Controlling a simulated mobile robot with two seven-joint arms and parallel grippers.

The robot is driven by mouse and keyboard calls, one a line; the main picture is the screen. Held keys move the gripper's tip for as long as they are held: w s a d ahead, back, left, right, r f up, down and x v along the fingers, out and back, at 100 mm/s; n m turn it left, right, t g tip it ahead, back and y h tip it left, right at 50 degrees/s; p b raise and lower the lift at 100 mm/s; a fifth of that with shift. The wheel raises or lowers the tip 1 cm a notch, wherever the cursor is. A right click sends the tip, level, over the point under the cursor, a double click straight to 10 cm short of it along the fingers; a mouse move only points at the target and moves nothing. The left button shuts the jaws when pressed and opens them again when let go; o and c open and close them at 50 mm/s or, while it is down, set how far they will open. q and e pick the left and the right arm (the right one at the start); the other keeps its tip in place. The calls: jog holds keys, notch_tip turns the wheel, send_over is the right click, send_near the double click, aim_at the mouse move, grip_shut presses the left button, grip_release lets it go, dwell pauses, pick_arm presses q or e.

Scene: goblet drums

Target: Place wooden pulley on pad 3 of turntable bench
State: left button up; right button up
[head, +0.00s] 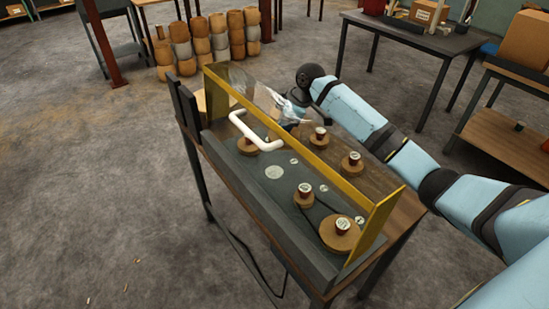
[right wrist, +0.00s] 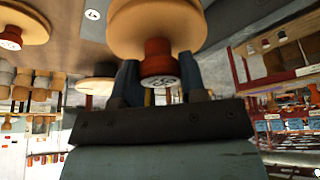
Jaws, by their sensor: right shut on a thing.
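The turntable bench (head: 215,150) stands in the middle of the head view. Several round wooden pulleys with red-brown hubs and white labels sit on its deck, one (head: 340,234) at the near right end. My right arm reaches over the far side. My right gripper (head: 293,118) is seen through the clear guard and is partly blurred. In the right wrist view its fingers (right wrist: 158,82) are shut on the red hub of a wooden pulley (right wrist: 150,25). I cannot tell whether this pulley touches the deck. Pad numbers are too small to read. My left gripper is not in view.
A clear guard with a yellow frame (head: 325,165) and a white handle (head: 257,132) stands along the bench. Stacked drums (head: 210,45) are behind. A dark table (head: 410,35) and a shelf unit (head: 510,135) stand to the right.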

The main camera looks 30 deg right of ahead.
jog(key=a, duration=0.3)
jog(key=shift+s+f, duration=0.25)
jog(key=shift+f, duration=0.1)
notch_tip(320, 180, down, 8)
jog(key=shift+d+f+b, duration=0.1)
jog(key=shift+f+b, duration=0.05)
jog(key=shift+b, duration=0.3)
notch_tip(320, 180, down, 2)
jog(key=shift+f, duration=0.15)
jog(key=shift+a+f, duration=0.2)
jog(key=shift+a, duration=0.15)
jog(key=shift+r, duration=0.1)
jog(key=o, duration=1)
jog(key=shift+c, duration=0.2)
